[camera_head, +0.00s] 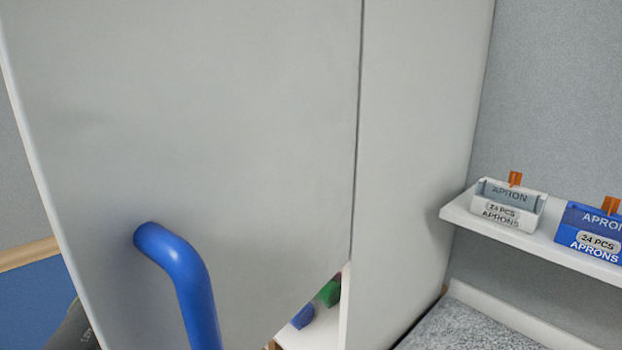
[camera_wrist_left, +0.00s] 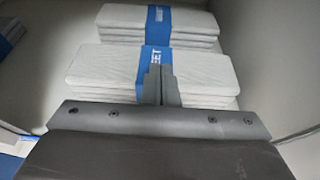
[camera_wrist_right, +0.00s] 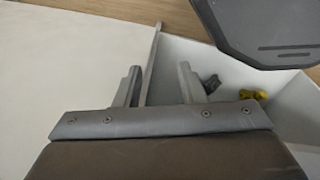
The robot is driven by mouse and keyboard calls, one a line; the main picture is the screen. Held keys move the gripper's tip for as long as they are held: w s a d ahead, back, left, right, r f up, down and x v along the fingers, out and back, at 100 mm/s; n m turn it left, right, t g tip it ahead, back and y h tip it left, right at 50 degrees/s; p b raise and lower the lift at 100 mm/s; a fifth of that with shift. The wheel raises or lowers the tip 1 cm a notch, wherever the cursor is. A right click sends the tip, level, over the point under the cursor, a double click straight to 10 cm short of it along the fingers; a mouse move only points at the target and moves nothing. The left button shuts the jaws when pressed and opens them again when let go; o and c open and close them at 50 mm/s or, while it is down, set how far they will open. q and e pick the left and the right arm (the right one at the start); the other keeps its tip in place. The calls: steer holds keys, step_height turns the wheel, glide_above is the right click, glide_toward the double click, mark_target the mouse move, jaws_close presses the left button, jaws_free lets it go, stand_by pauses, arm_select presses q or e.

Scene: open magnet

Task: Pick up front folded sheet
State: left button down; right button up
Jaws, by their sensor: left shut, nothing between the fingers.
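In the left wrist view, the front folded sheet (camera_wrist_left: 103,72) is part of a pale grey stack with a blue band lettered "EET". A second banded stack (camera_wrist_left: 190,27) lies behind it. My left gripper (camera_wrist_left: 160,74) is shut and empty, its fingertips overlapping the front stack's blue band in the picture. I cannot tell whether they touch it. In the right wrist view, my right gripper (camera_wrist_right: 158,80) is open. The thin upright edge of a white panel (camera_wrist_right: 152,62) shows between its fingers. Neither gripper nor the sheets show in the head view.
A large grey cabinet door (camera_head: 240,120) with a blue handle (camera_head: 185,280) fills much of the head view. Apron boxes (camera_head: 508,207) (camera_head: 595,235) stand on a shelf (camera_head: 460,212) at right. A yellow object (camera_wrist_right: 252,94) lies inside the white-walled space.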

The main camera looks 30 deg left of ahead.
arm_select(q)
steer(key=shift+w+d+f+p, duration=0.1)
steer(key=shift+w+d+p, duration=0.1)
steer(key=shift+w+p, duration=0.3)
steer(key=shift+w+d+p, duration=0.2)
steer(key=shift+w+p, duration=0.2)
steer(key=shift+w, duration=0.2)
steer(key=shift+f+b, duration=0.55)
steer(key=shift+f, duration=0.1)
steer(key=shift+s+f, duration=0.1)
steer(key=shift+s, duration=0.05)
steer(key=shift+f, duration=0.1)
